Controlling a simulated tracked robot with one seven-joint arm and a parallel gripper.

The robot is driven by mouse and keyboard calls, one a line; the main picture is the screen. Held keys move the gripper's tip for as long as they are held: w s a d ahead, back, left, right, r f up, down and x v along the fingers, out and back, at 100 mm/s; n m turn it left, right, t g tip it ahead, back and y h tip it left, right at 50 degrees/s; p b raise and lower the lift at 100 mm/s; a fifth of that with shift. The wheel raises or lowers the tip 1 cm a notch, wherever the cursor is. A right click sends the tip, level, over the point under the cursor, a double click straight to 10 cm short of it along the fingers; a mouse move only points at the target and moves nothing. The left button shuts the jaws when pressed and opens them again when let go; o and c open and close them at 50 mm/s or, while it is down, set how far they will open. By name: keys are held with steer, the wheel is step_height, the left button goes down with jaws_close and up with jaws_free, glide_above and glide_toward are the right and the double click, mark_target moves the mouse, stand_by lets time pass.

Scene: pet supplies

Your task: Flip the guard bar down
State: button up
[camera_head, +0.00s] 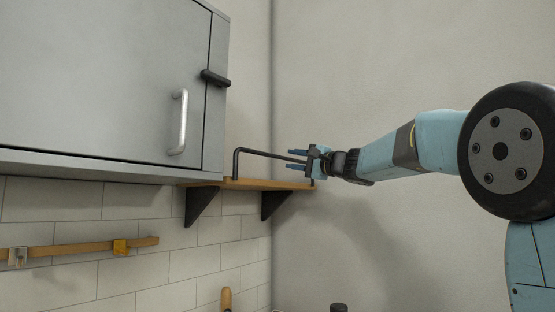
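The black guard bar (262,153) stands up along the wooden wall shelf (246,184). Its left post rises from the shelf's left part, and its top rail runs right toward my gripper. My gripper (296,158) is at the rail's right end, with its two blue fingers pointing left. The fingers are apart, one above and one below the rail in this view. I see a gap between fingers and rail, but cannot tell the depth or whether they touch. The bar's right end is partly hidden by my gripper.
A grey cabinet (95,75) with a metal handle (179,122) and a black latch (215,78) hangs left of the shelf. Black brackets (200,205) hold the shelf. A wooden rail (75,248) with hooks is lower left. The wall at right is bare.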

mark_target(279, 158)
steer(key=x, duration=0.6)
steer(key=shift+w+a+r, duration=0.1)
steer(key=shift+w+a, duration=0.15)
steer(key=shift+a, duration=0.05)
jaws_close()
stand_by(0.4)
